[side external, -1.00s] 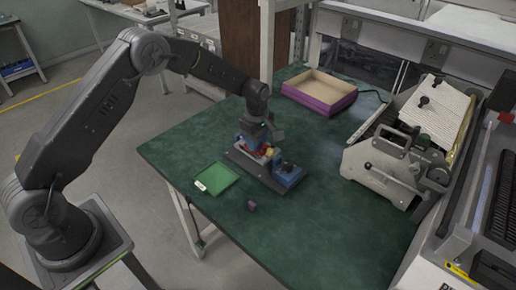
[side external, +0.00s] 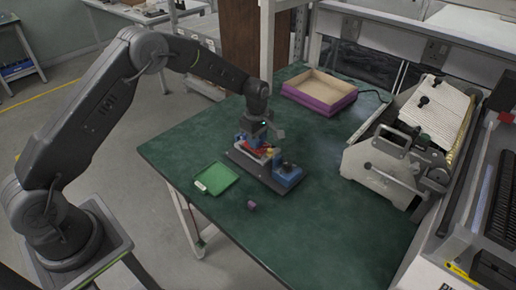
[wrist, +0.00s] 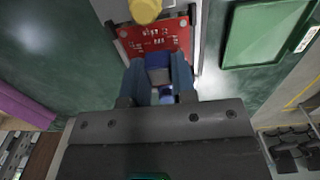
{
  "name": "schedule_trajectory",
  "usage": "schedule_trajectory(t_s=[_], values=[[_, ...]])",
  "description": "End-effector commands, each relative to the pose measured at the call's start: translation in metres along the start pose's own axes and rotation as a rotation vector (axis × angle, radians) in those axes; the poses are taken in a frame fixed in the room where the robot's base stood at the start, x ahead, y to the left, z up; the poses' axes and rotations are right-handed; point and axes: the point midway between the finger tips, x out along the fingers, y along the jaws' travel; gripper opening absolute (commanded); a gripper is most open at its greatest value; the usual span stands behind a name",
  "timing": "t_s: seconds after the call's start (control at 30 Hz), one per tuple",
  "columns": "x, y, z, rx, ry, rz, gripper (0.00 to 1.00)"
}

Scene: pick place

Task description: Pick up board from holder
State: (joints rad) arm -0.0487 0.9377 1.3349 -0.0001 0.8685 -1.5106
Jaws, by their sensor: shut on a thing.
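The red board (wrist: 155,40) shows in the wrist view with white markings and components. It also shows as a small red patch under my gripper in the side view (side external: 261,150). The holder (side external: 266,172) is a dark grey base with a blue block (side external: 288,175) at its near right end. My gripper (wrist: 160,72) has blue fingers, shut on the board at its near edge, with a blue and grey part between them. The board is at the holder; whether it is clear of its seat cannot be told. A yellow knob (wrist: 145,10) overlaps its far edge.
A green tray (side external: 216,178) with a white label lies left of the holder. A small purple piece (side external: 251,205) lies in front. A purple-sided open box (side external: 320,92) stands at the back. A grey machine (side external: 400,165) stands at the right. The front right tabletop is clear.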

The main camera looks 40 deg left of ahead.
Motion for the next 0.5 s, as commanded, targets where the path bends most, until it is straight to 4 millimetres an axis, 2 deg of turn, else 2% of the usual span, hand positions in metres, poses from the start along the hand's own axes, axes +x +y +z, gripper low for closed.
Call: schedule_trajectory(t_s=[0.5], values=[[-0.031, 0.0, 0.0, 0.0, 0.0, 0.001, 0.08]])
